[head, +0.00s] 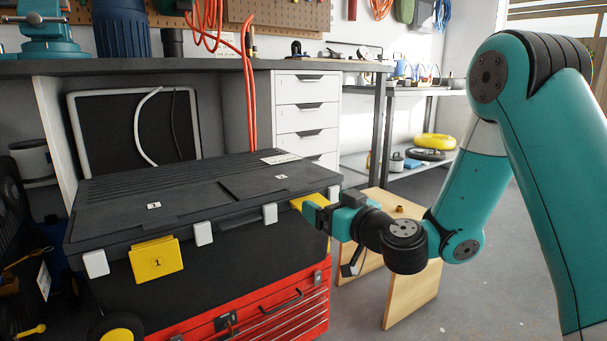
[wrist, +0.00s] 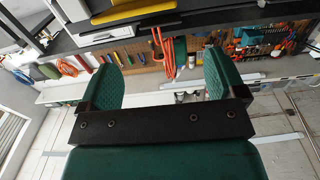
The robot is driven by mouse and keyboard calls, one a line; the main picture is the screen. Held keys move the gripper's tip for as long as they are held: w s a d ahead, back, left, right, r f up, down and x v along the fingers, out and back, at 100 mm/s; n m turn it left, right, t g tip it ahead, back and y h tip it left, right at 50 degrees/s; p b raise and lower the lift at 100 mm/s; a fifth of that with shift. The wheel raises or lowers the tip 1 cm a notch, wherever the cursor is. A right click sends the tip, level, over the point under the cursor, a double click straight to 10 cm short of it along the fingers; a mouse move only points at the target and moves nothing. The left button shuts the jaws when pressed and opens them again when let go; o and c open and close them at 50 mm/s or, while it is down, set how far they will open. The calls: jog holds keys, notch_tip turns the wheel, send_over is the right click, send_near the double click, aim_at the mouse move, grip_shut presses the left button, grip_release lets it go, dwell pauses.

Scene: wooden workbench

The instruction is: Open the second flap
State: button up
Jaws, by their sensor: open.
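A large black case (head: 190,200) has a ribbed lid with small tags 1 and 2. A yellow flap marked 1 (head: 157,260) hangs on its front at the left. The second yellow flap (head: 305,202) is at the right end of the front, partly hidden by my gripper (head: 314,213). I cannot tell how far it is swung up. In the wrist view, my gripper (wrist: 163,78) has its two green fingers apart with nothing between them. A yellow flap (wrist: 133,11) shows past the fingertips at the top edge.
The case stands on a red tool chest (head: 250,315). White latches (head: 203,233) line the lid's front edge. A wooden stool (head: 415,265) stands behind my gripper. A workbench (head: 225,66) and white drawers (head: 305,110) are behind. Open floor lies to the right.

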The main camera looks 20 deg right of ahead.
aim_at(301, 189)
jog(key=p+x, duration=0.5)
jog(key=x, duration=0.3)
jog(key=shift+w+a+r+p, duration=0.1)
jog(key=shift+w+p, duration=0.1)
jog(key=shift+p, duration=0.15)
jog(key=shift+w, duration=0.35)
jog(key=shift+c, duration=0.2)
